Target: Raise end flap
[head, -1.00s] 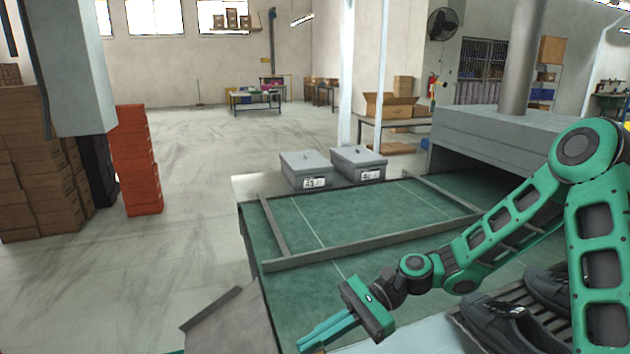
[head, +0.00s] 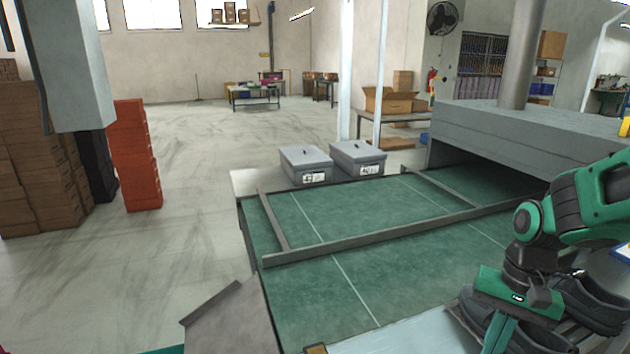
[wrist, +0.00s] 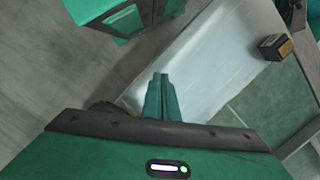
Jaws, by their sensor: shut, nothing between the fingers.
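A grey flap (head: 232,322) hangs tilted at the near left end of the green conveyor belt (head: 330,292) in the head view. Its lower part is cut off by the picture edge. My gripper (head: 497,340) is at the lower right of the head view, well to the right of the flap and apart from it. In the wrist view my gripper (wrist: 161,92) shows its two green fingers closed together and empty, over a pale smooth surface (wrist: 195,55). The flap cannot be made out for sure in the wrist view.
Dark shoes (head: 590,305) lie by my gripper. A grey rail frame (head: 370,240) lies across the belt, with two lidded grey boxes (head: 306,165) behind it. A small dark block with a yellowish face (wrist: 275,47) sits at the pale surface's edge. Orange boxes (head: 135,155) stand left.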

